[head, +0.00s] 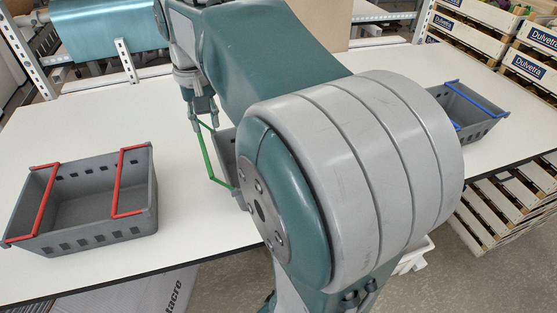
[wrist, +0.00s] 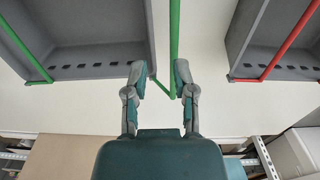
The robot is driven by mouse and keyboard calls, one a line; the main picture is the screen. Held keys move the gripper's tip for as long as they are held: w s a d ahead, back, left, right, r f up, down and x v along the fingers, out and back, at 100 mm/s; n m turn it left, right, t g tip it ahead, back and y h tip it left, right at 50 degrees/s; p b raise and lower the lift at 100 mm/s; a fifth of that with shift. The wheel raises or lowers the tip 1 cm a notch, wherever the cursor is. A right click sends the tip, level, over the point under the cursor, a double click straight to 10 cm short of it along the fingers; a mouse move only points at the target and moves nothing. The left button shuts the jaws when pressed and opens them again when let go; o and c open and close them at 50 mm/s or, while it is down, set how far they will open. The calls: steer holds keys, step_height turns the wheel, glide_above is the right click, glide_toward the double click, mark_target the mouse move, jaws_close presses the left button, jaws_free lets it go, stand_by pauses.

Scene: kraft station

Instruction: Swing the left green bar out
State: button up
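The grey crate with green bars (wrist: 100,58) is largely hidden behind my arm in the head view; a piece of its wall (head: 227,152) shows. The left green bar (head: 205,155) stands out to the left of the crate, clear of its side wall. It also shows in the wrist view (wrist: 174,28), running beside the crate wall with a bent end. The other green bar (wrist: 25,50) crosses the crate's far part there. My gripper (wrist: 159,74) is open, its fingers apart. The left green bar passes between them, close to the right finger; contact is unclear.
A grey crate with two red bars (head: 152,203) stands on the white table (head: 110,118) to the left. A crate with blue bars (head: 483,128) stands to the right. A teal roll (head: 105,30) and metal rack lie behind. Wooden crates (head: 470,40) are stacked at right.

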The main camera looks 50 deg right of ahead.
steer(key=r, duration=0.3)
steer(key=shift+s+d+r, duration=0.1)
steer(key=shift+d+r, duration=0.1)
steer(key=shift+r, duration=0.05)
steer(key=shift+a, duration=0.1)
stand_by(0.4)
